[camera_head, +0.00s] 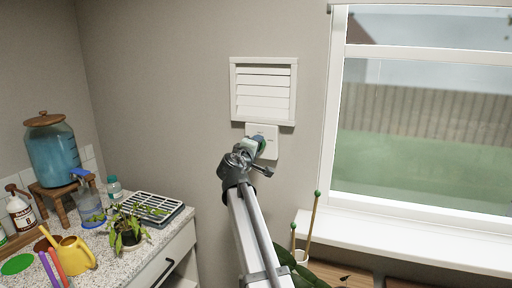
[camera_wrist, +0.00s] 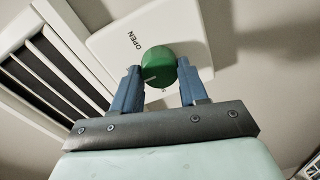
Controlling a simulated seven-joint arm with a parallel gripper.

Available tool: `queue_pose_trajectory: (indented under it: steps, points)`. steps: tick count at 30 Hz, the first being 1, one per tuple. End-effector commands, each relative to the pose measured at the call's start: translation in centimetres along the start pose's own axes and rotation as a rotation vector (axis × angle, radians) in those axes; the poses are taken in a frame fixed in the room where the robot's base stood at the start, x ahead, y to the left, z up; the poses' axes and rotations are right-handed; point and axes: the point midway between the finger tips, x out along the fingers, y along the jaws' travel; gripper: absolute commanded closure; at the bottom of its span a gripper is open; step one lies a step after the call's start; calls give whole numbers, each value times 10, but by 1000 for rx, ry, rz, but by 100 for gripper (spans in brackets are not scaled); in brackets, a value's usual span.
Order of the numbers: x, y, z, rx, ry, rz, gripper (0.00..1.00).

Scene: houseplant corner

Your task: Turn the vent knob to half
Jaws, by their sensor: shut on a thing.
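The vent knob is a round green knob (camera_wrist: 158,64) on a white square wall plate (camera_wrist: 190,22) marked OPEN. A pale pointer line shows on the knob's face. My gripper (camera_wrist: 157,88) has its two blue fingers on either side of the knob, shut on it. In the head view my gripper (camera_head: 258,143) reaches the wall plate (camera_head: 271,151) below the white louvred vent (camera_head: 263,91); the knob is mostly hidden there. Part of the vent (camera_wrist: 50,65) shows at the left of the wrist view, with dark gaps between its slats.
A window (camera_head: 425,110) with a white sill is at the right, with green-tipped stakes (camera_head: 314,215) and leaves below it. At the left, a speckled counter (camera_head: 160,238) holds a blue water dispenser (camera_head: 53,153), bottles, a yellow watering can (camera_head: 73,254) and a seedling tray (camera_head: 157,207). Bare wall surrounds the vent.

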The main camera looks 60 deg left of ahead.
Motion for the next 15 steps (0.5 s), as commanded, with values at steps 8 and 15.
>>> queue_pose_trajectory:
  steps: [8, 15]
  points:
    - [0, 0, 0, -2, -1, 0, 87]
    - [0, 0, 0, -2, -1, 0, 43]
